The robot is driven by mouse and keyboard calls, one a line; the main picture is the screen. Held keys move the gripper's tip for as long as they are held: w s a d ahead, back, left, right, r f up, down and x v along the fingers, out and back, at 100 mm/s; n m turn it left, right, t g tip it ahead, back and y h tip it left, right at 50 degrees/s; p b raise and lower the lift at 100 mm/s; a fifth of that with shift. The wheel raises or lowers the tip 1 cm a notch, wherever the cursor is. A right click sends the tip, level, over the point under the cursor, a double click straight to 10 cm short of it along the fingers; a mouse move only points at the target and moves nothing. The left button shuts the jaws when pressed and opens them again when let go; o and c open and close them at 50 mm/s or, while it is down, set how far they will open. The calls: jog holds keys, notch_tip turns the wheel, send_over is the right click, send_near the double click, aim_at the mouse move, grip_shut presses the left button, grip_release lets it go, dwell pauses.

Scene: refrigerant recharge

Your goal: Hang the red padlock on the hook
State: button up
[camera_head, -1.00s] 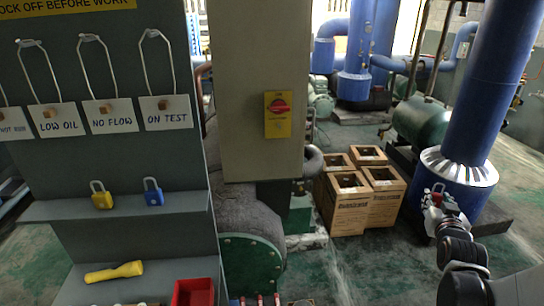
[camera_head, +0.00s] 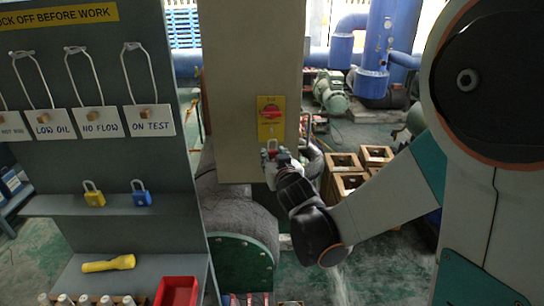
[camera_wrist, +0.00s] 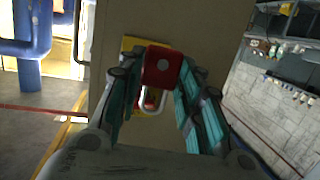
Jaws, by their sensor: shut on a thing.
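The red padlock (camera_wrist: 162,66) is held between the fingers of my gripper (camera_wrist: 160,84), with its pale shackle towards the bottom of the wrist view. In the head view my gripper (camera_head: 272,158) is just below the yellow isolator plate (camera_head: 271,118) with its red switch, on the beige cabinet. The padlock is small and partly hidden there. In the wrist view the yellow plate (camera_wrist: 130,44) is partly hidden behind the padlock. I cannot tell whether the padlock touches it. I cannot pick out an empty hook with certainty.
A grey lockout board (camera_head: 100,160) at left bears tags on pegs, a yellow padlock (camera_head: 93,194), a blue padlock (camera_head: 141,193) and a yellow torch (camera_head: 108,263). A red bin (camera_head: 177,291) sits below.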

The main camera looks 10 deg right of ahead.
jog(key=shift+w+d+f+p, duration=0.15)
jog(key=shift+w+d, duration=0.2)
jog(key=shift+w, duration=1.35)
jog(key=shift+w+d+r+p, duration=0.1)
jog(key=shift+w+d, duration=0.3)
jog(key=shift+w, duration=1.25)
jog(key=shift+w+d+f+p, duration=0.15)
jog(key=shift+w+d, duration=0.2)
jog(key=shift+w, duration=1.35)
jog(key=shift+f+b, duration=0.4)
jog(key=shift+b, duration=0.1)
jog(key=o, duration=1)
jog(key=shift+s, duration=0.1)
